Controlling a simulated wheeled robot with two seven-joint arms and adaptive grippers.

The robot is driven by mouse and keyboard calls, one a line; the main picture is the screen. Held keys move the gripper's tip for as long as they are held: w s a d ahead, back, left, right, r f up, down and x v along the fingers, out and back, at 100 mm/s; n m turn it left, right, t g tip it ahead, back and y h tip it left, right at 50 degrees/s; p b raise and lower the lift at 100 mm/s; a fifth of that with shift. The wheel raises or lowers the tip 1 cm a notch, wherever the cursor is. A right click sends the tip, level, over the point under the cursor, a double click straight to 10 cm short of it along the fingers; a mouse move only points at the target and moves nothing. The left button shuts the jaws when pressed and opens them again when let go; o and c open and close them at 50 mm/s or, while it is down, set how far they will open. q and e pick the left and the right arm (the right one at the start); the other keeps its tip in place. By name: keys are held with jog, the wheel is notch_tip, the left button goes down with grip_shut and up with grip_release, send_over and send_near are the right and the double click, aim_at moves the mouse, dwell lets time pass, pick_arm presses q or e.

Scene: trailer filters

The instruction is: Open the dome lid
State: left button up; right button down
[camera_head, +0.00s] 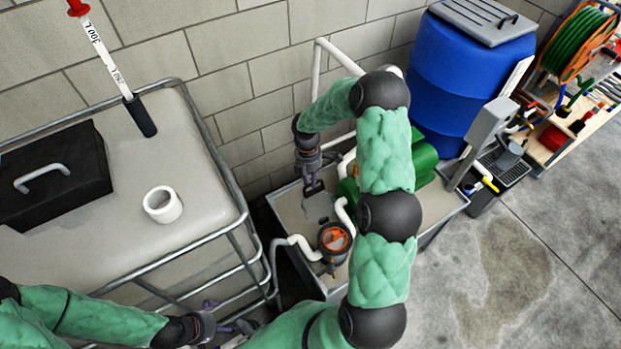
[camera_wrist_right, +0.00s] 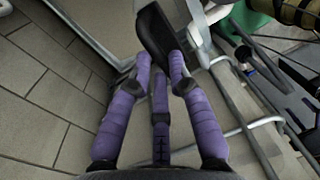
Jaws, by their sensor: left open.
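A small round dark housing (camera_head: 335,238) with an orange part under its top sits in the grey trailer (camera_head: 452,203); it may be the one with the dome lid, but I cannot make out a clear dome. My right gripper (camera_head: 316,192) reaches down over the trailer, above and left of this housing and apart from it. In the right wrist view its purple fingers (camera_wrist_right: 160,65) converge at a black flat piece (camera_wrist_right: 157,32); I cannot tell whether they grip it. My left gripper (camera_head: 238,327) is open, low beside the tank frame, left of the trailer.
A caged pale tank (camera_head: 185,255) with a black case (camera_head: 65,185) and a white ring (camera_head: 162,204) stands left. White pipes (camera_head: 297,243) run around the housing. Floor at right is clear.

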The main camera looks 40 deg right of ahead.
jog(key=shift+s+r+t, duration=0.3)
jog(key=shift+s+t, duration=0.1)
jog(key=shift+s, duration=0.25)
jog(key=s+r+p, duration=0.1)
jog(key=s, duration=0.4)
jog(key=shift+s+a+r+t, duration=0.25)
jog(key=shift+s+a+t, duration=0.15)
jog(key=c, duration=1.1)
grip_release()
jog(key=shift+c, duration=0.2)
notch_tip(320, 180, up, 12)
